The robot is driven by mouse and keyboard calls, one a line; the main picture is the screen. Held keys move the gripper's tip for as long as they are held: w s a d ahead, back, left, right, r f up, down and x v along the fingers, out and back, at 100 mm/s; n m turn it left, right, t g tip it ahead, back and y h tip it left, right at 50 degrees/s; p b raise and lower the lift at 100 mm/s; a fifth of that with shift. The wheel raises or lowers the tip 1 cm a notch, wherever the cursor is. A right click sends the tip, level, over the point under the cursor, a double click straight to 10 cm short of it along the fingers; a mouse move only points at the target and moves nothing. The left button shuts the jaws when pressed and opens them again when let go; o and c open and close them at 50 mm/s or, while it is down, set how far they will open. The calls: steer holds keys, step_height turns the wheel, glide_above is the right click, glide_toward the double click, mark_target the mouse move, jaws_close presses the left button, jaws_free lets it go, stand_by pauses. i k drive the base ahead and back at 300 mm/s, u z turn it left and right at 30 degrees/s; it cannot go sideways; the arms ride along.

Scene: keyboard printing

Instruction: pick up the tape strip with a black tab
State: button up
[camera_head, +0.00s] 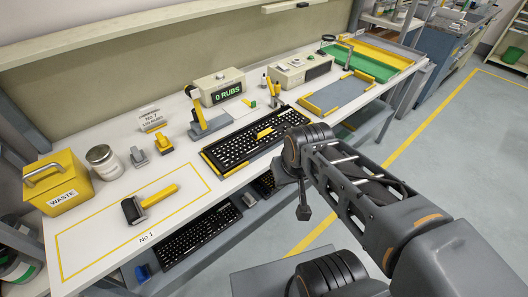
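I cannot clearly make out a tape strip with a black tab. A yellow upright piece with a dark top (197,108) stands on a grey base left of the keyboard, and it may carry the strip. Small yellow pieces (249,103) lie behind the keyboard. A black keyboard (238,148) sits in a yellow-edged holder, with a yellow piece (266,132) across its keys. My gripper (303,211) seems to be the small dark end hanging below my arm, in front of the table edge. Its fingers are too small to read.
A yellow-handled tool with a black head (133,210) lies in the marked area at front left. A green tray (376,66) is at far right.

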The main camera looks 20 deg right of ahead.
mark_target(255, 135)
steer(key=z, duration=0.05)
steer(key=k, duration=0.7)
steer(key=u, duration=0.8)
steer(key=i, duration=1.05)
steer(key=z, duration=0.75)
